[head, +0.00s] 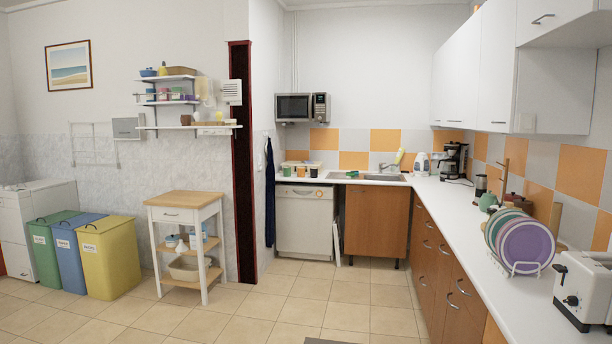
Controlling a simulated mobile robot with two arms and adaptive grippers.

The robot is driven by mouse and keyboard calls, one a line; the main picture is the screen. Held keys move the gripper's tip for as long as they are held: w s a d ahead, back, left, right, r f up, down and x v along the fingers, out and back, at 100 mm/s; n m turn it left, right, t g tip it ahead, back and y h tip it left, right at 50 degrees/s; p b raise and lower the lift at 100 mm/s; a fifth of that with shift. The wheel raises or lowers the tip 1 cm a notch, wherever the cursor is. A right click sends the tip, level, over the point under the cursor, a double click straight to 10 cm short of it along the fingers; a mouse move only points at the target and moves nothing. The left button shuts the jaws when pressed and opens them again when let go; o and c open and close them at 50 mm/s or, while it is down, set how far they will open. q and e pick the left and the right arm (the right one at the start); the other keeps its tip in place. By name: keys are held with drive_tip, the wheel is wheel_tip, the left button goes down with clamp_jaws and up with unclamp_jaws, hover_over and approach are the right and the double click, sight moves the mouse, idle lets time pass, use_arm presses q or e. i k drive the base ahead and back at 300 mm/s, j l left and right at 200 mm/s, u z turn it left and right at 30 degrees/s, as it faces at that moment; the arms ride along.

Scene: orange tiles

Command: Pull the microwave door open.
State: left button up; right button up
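The microwave (302,107) is small in the head view, mounted on the back wall above the left end of the counter. It has a silver body, a dark window in its door (293,107) and a control panel (321,106) on the right side. The door looks closed. It is across the room from me. Neither of my grippers is in view.
A white counter (470,215) runs along the back and right walls, with a dish rack, toaster (583,288) and coffee maker (453,160). A wooden-topped cart (185,199) and several bins stand at left. The tiled floor (300,310) in the middle is clear.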

sight(294, 107)
drive_tip(key=i+z, duration=0.25)
drive_tip(key=i, duration=4.65)
drive_tip(key=l, duration=0.1)
